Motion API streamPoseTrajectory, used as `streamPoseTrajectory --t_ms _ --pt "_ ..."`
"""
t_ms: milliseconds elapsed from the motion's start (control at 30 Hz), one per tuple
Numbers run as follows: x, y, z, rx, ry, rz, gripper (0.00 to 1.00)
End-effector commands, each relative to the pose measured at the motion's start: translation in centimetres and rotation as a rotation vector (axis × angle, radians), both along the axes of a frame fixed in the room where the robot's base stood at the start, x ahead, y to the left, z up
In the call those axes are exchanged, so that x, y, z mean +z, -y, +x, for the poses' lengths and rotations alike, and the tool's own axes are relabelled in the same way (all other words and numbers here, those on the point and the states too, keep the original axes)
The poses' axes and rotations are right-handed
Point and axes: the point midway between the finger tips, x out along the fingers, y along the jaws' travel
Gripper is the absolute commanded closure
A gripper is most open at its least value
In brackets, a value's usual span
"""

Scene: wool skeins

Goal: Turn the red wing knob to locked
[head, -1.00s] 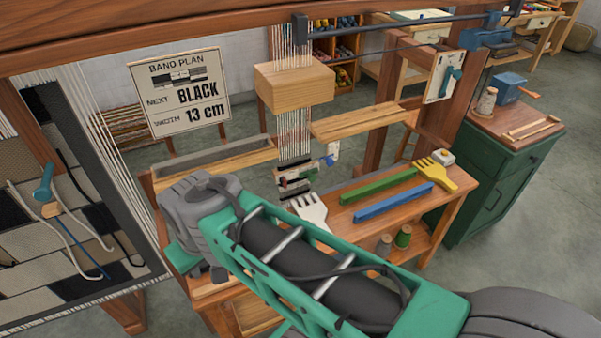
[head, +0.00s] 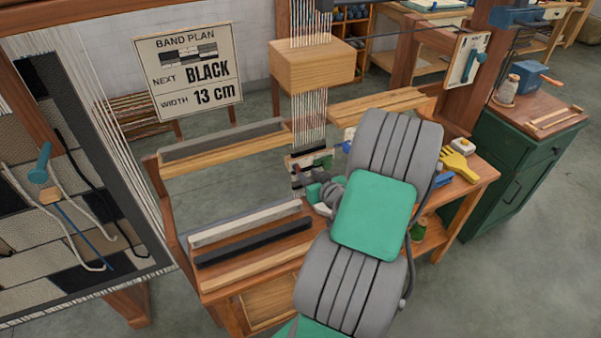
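No red wing knob shows clearly in the head view. A small panel (head: 308,163) hangs on the pale warp threads below the wooden block, with dark, green and reddish bits on it. They are too small to tell apart, and my arm partly covers that area. My gripper (head: 322,196) is at the far end of my arm, close to the panel's lower right. Its fingers are mostly hidden, so I cannot tell whether they are open or touch anything. A teal-blue wing-shaped handle (head: 474,64) sits on a pale plate on the right post.
The wooden block (head: 312,66) hangs above the panel. White and black bars (head: 252,243) lie on the bench at left. A yellow comb-like tool (head: 459,165) lies at right. A green cabinet (head: 510,170) and a band plan sign (head: 188,80) stand nearby.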

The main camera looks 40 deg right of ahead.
Motion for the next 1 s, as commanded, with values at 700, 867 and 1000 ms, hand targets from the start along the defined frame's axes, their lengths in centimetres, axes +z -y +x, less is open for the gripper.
streamPoseTrajectory --t_ms 700,867,1000 --pt "-2.5 1.5 5.9 0.004 -0.003 0.0 0.74" --pt "-2.5 1.5 5.9 0.004 -0.003 0.001 0.87" --pt "-2.5 1.5 5.9 0.004 -0.003 0.001 0.99"
